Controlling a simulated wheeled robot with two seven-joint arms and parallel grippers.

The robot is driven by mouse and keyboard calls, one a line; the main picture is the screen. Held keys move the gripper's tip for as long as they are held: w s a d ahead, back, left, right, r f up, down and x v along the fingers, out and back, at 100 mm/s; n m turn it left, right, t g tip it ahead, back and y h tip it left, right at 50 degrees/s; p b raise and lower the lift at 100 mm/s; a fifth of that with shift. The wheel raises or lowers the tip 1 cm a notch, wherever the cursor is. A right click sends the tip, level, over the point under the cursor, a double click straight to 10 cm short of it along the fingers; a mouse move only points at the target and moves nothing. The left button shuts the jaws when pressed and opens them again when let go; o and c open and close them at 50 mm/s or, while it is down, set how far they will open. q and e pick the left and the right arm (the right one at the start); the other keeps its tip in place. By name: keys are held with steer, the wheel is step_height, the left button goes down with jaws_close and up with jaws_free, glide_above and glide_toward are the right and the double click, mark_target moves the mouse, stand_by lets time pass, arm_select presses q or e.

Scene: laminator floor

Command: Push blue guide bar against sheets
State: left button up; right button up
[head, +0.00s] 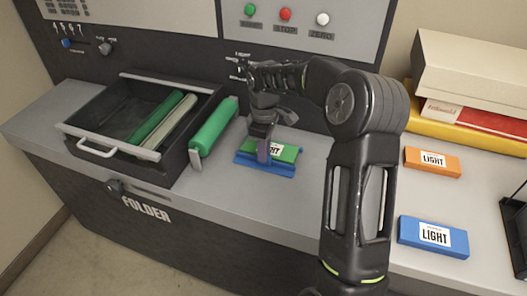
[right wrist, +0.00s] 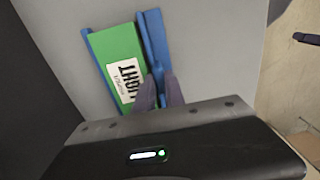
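A green stack of sheets with a white LIGHT label (head: 285,152) lies in a blue holder on the grey worktop. It also shows in the right wrist view (right wrist: 113,52). The blue guide bar (head: 265,170) runs along the stack's front side. In the right wrist view the bar (right wrist: 152,35) lies along the stack's right edge, very close to it; I cannot tell whether they touch. My right gripper (head: 264,155) reaches down over the bar. Its fingers (right wrist: 160,92) stand on both sides of a blue upright part of the bar and look closed on it. My left gripper is out of view.
A black open tray (head: 100,125) with green and pale rolls stands at the left, beside a green roller (head: 213,126). An orange LIGHT pack (head: 432,162) and a blue LIGHT pack (head: 433,237) lie at the right. Boxes (head: 470,75) are stacked behind them.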

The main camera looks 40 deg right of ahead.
steer(key=o, duration=0.3)
steer(key=shift+w+d+r, duration=0.1)
steer(key=shift+w+d, duration=0.1)
steer(key=shift+d, duration=0.1)
steer(key=shift+o, duration=0.9)
steer(key=shift+a, duration=0.1)
step_height(320, 180, up, 8)
steer(key=shift+s+f+b, duration=0.1)
steer(key=shift+b, duration=0.4)
steer(key=shift+f, duration=0.1)
